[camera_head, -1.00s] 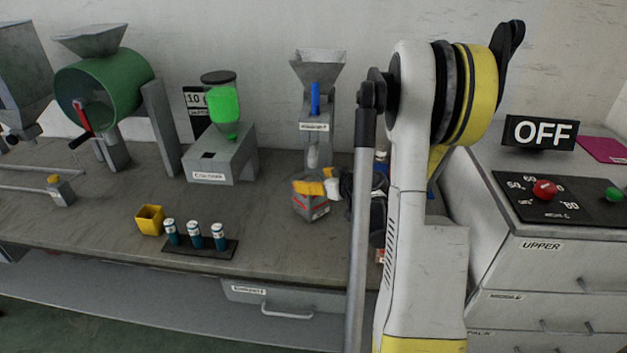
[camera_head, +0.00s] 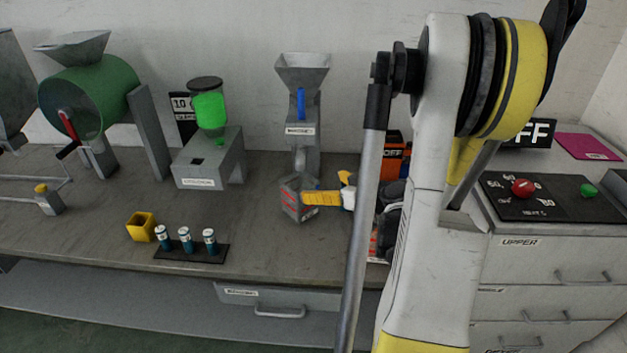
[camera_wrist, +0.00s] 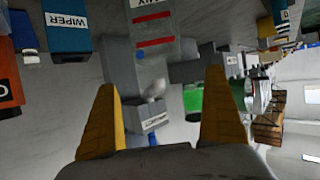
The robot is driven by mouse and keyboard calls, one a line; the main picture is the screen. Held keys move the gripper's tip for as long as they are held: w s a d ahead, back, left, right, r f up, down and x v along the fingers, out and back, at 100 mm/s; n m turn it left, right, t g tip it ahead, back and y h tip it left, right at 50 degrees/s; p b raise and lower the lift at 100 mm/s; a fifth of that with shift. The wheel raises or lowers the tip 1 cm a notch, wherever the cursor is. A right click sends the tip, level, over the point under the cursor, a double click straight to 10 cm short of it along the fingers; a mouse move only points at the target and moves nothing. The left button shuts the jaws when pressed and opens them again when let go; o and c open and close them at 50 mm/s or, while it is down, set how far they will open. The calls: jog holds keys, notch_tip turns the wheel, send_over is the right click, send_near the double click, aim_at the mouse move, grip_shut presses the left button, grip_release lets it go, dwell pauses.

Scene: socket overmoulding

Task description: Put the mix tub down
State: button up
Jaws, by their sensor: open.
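The mix tub (camera_head: 292,203) is a grey block-like tub with red stripes. In the head view it stands on the bench below the grey hopper dispenser, turned at an angle. In the wrist view the tub (camera_wrist: 153,32) shows at the top middle, its label partly cut off, beyond my fingertips. My gripper (camera_head: 323,188) is at the tub's right side with its yellow fingers apart. In the wrist view my gripper (camera_wrist: 162,80) is open with nothing clamped between its fingers. Whether a finger still touches the tub I cannot tell.
The hopper dispenser (camera_head: 302,132) stands behind the tub. A rack of blue vials (camera_head: 190,252) and a yellow cup (camera_head: 141,227) are to the left. An orange box (camera_head: 393,155) stands partly behind my arm. A blue wiper box (camera_wrist: 68,28) shows in the wrist view.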

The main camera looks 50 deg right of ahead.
jog(key=w+a+r+g+y, duration=0.1)
jog(key=a+r+g, duration=0.1)
jog(key=a, duration=0.9)
jog(key=a+r+g+y, duration=0.2)
jog(key=a+r, duration=0.1)
jog(key=a, duration=0.7)
jog(key=s+a+r+n+g+h, duration=0.1)
jog(key=s+a+r+g, duration=0.1)
jog(key=s+a, duration=0.8)
jog(key=a+r, duration=0.1)
jog(key=a, duration=0.2)
jog(key=shift+s+h, duration=0.3)
jog(key=shift+h, duration=0.1)
